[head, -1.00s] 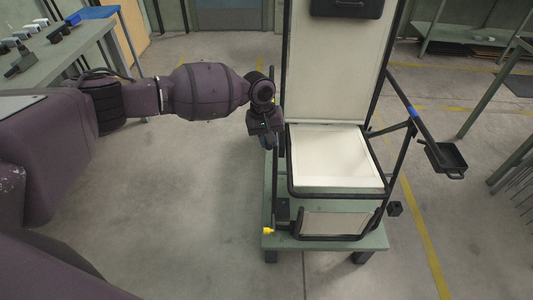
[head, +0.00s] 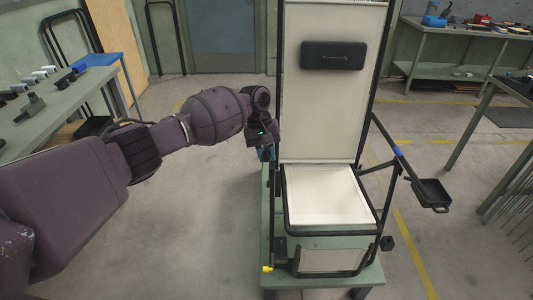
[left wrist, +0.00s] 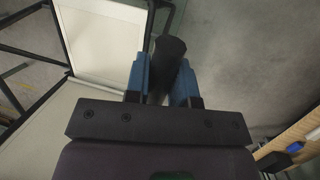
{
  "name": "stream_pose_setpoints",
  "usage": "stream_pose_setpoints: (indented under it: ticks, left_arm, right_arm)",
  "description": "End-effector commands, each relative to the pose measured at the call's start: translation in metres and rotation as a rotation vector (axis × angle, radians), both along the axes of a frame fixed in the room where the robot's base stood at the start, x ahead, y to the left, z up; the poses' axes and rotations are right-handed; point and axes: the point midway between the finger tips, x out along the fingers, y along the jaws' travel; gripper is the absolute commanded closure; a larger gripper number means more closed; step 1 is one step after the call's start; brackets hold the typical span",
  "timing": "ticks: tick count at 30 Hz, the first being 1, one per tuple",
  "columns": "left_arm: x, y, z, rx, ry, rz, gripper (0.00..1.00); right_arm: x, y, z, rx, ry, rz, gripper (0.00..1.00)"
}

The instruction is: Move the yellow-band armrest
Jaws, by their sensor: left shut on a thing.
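The folding lounger (head: 325,195) has a cream seat and a tall cream backrest in a black frame. My left gripper (head: 267,154) is beside its left edge, near where seat and backrest meet. In the left wrist view, its blue fingers are shut on a dark round bar end (left wrist: 168,62), which I take to be the yellow-band armrest. No yellow band shows on that part; the rest is hidden. A small yellow piece (head: 267,269) shows low on the lounger's left side. The right armrest carries a blue band (head: 397,151). My right gripper is not in view.
The lounger stands on a green platform (head: 372,276). A black tray (head: 432,194) sticks out on its right, and a black headrest (head: 332,55) is on the backrest. Workbenches stand at left (head: 62,103) and far right (head: 460,50). The floor left of the lounger is clear.

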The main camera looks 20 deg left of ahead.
Motion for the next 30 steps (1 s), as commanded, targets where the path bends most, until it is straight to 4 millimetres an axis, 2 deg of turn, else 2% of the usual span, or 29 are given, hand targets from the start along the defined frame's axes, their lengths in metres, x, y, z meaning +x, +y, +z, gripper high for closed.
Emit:
stream_pose_setpoints:
  ticks: [3,4,8,9,20,23,30]
  left_arm:
    - [-0.002,-0.001,-0.002,-0.001,0.007,-0.003,1.0]
    - [-0.002,-0.001,-0.002,-0.001,0.008,-0.003,0.74]
    - [-0.002,-0.001,-0.002,0.0,0.007,-0.002,0.54]
    - [-0.002,-0.001,-0.002,0.0,0.007,-0.002,0.52]
    - [0.0,0.001,0.004,0.0,0.005,-0.001,0.52]
    - [0.002,0.004,0.016,-0.001,0.004,-0.001,0.52]
    - [0.01,0.015,0.058,0.0,0.004,-0.001,0.52]
  right_arm:
    - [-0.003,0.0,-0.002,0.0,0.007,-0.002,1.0]
    - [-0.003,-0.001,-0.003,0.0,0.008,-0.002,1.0]
    - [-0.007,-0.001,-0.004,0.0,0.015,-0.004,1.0]
    - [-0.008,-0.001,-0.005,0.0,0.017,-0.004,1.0]
    - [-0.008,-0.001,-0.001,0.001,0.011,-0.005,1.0]
    - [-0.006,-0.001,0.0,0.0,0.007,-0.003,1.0]
    - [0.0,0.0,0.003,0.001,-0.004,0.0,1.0]
